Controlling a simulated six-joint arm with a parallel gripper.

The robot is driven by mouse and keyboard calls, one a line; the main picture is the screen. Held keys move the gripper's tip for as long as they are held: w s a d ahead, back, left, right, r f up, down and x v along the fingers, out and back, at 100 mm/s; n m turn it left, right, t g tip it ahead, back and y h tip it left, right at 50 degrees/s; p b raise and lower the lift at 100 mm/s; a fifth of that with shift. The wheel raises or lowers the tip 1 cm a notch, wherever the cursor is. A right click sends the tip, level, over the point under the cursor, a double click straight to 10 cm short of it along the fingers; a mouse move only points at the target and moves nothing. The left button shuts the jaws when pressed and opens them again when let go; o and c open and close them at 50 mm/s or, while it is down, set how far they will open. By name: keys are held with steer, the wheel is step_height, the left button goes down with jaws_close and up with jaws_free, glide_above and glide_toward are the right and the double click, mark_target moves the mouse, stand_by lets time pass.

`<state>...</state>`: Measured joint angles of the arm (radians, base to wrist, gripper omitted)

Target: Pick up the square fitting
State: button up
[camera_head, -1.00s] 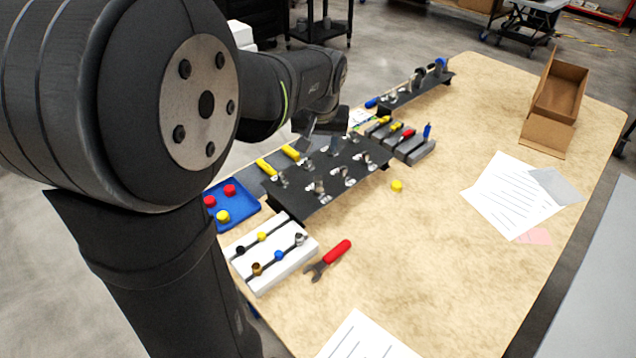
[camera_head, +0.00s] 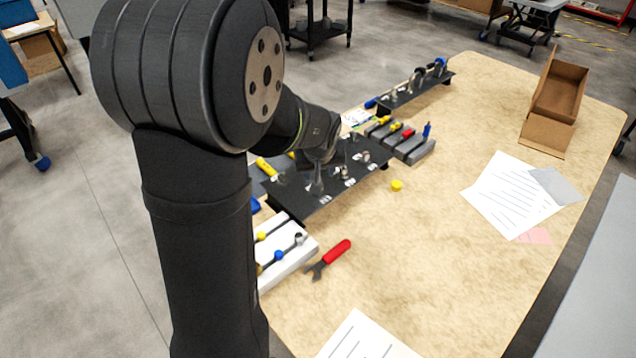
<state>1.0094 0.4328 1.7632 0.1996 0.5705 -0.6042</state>
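My gripper (camera_head: 316,186) points down over the middle of a black plate (camera_head: 315,208) that bears several small metal fittings. Its fingertips are small and dark against the plate, and I cannot tell whether they are open or shut. Any fitting right under or behind my gripper is hidden.
A white block (camera_head: 292,262) with coloured knobs and a red-handled wrench (camera_head: 330,258) lie in front. A yellow cap (camera_head: 397,185) lies right of the plate. Grey blocks (camera_head: 412,148) with coloured tools stand behind. The table's right side holds papers (camera_head: 510,195) and an open cardboard box (camera_head: 557,95).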

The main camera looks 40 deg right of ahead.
steer(key=shift+x, duration=3.05)
steer(key=shift+a, duration=0.15)
jaws_close()
